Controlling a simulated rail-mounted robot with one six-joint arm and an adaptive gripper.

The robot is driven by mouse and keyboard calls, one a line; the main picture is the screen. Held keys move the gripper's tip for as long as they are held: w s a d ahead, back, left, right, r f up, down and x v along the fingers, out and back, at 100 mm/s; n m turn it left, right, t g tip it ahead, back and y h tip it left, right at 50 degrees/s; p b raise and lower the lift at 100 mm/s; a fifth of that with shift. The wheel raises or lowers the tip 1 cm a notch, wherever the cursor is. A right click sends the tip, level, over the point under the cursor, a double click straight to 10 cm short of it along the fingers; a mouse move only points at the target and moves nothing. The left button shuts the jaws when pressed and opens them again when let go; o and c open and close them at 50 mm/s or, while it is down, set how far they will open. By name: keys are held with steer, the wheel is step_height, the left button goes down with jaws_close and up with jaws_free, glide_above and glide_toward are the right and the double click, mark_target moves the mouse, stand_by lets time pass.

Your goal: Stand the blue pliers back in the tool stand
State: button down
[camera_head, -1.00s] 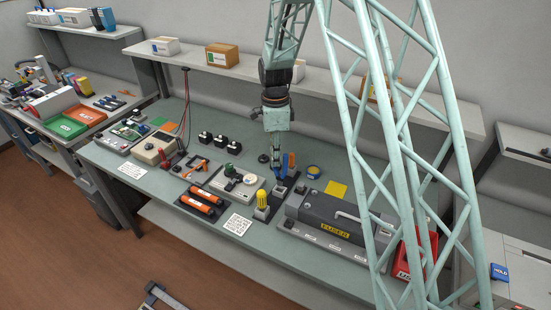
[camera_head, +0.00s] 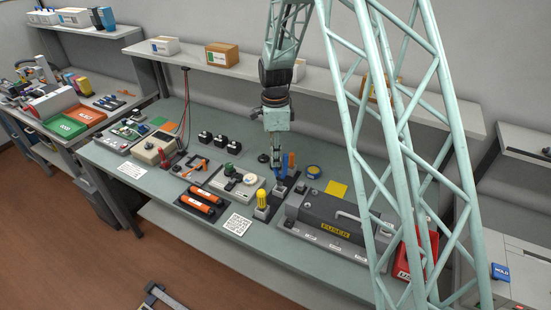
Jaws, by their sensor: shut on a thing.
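My gripper (camera_head: 276,160) points down over the back part of the workbench, at the tool stand. Its fingers are shut on the blue pliers (camera_head: 284,165), whose blue handle shows beside the fingers; the lower part of the pliers is hard to make out. An orange-handled tool (camera_head: 291,164) stands upright just right of the blue handle. Whether the pliers touch the stand cannot be told at this size.
A pale tray with parts (camera_head: 233,181) and orange cylinders (camera_head: 203,203) are on the left. A shelf (camera_head: 330,83) runs behind my arm.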

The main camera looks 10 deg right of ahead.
steer(key=shift+f+b, duration=1.6)
steer(key=shift+f, duration=0.8)
stand_by(2.4)
steer(key=c, duration=2.6)
jaws_free()
steer(key=shift+r, duration=0.15)
steer(key=shift+r, duration=5.9)
